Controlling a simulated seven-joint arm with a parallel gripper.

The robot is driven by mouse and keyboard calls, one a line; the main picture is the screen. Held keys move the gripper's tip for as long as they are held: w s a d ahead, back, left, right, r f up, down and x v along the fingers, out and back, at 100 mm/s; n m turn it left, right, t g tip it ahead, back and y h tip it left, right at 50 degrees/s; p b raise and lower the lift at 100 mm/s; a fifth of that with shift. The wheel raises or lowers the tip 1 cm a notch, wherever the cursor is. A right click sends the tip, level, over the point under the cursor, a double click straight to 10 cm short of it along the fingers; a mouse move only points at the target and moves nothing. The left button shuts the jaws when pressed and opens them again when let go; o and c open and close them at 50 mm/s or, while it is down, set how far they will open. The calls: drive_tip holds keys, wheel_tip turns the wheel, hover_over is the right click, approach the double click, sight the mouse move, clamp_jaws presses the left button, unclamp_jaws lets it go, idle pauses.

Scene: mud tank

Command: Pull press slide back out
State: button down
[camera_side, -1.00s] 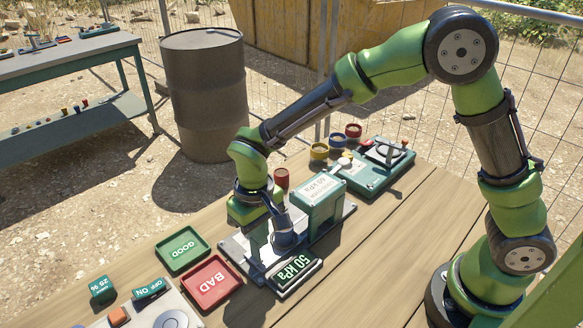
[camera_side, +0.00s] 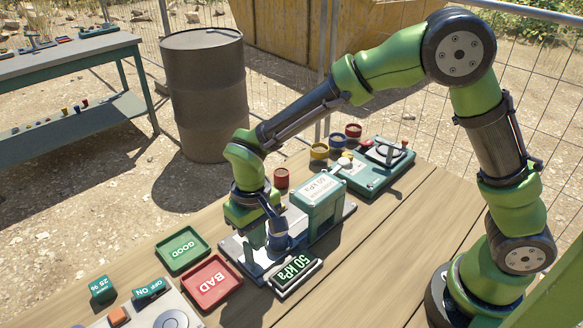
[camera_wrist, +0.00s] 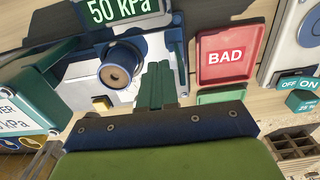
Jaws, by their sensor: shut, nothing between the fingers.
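The press (camera_side: 318,203) stands on the wooden table, with a teal labelled housing, a blue cylinder part (camera_side: 278,238) and a metal base plate. A display reading 50 kPa (camera_side: 295,274) sits at its front. My gripper (camera_side: 254,246) points down over the left end of the base plate, beside the blue part. In the wrist view my teal fingers (camera_wrist: 158,85) are together and empty, close to the round blue-rimmed part with a brown centre (camera_wrist: 117,63). I cannot tell whether they touch the press. The slide itself is not clearly distinguishable.
A green GOOD tray (camera_side: 182,250) and a red BAD tray (camera_side: 212,284) lie left of the press. A switch panel (camera_side: 155,312) is at front left. Several coloured cups (camera_side: 319,151) and another teal device (camera_side: 378,168) stand behind right. The table's front right is clear.

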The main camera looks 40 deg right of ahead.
sight(260, 257)
drive_tip(key=shift+d, duration=0.25)
wheel_tip(260, 257, up, 7)
idle(0.7)
drive_tip(key=s+d+r+m+t+y, duration=0.1)
drive_tip(key=s+d+r+m+t, duration=0.1)
drive_tip(key=s+d+r, duration=0.3)
drive_tip(key=s+d+r+m+t+y, duration=0.1)
drive_tip(key=s+d+r+m+t, duration=0.1)
drive_tip(key=s+d+r+t, duration=0.3)
drive_tip(key=s+d+r, duration=0.1)
drive_tip(key=s+d, duration=0.2)
drive_tip(key=d, duration=0.4)
drive_tip(key=shift+s+r, duration=0.2)
drive_tip(key=shift+s, duration=0.05)
drive_tip(key=shift+d, duration=0.1)
